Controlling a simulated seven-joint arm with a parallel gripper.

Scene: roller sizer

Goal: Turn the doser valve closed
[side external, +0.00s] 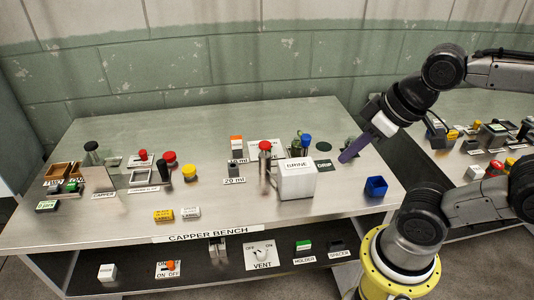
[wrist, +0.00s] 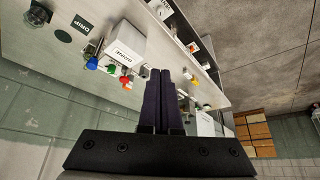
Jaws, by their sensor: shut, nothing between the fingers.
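No label reading doser is legible, so I cannot tell which part is the doser valve. A white box marked BRINE (side external: 297,180) stands right of the bench's middle, with a blue-topped part (side external: 306,141) and a green part (side external: 297,141) behind it. The BRINE box also shows in the wrist view (wrist: 126,45). A dial marked VENT (side external: 262,252) sits on the lower shelf. My gripper (side external: 346,157) has dark purple fingers, shut and empty, above the bench's right side. The fingers also show in the wrist view (wrist: 160,74). They appear clear of every object.
A blue open box (side external: 376,186) sits at the bench's right. Red-topped posts (side external: 265,146), a yellow knob (side external: 189,172) and trays (side external: 144,178) occupy the middle and left. An ON/OFF orange switch (side external: 170,266) is on the lower shelf. The front right bench top is mostly clear.

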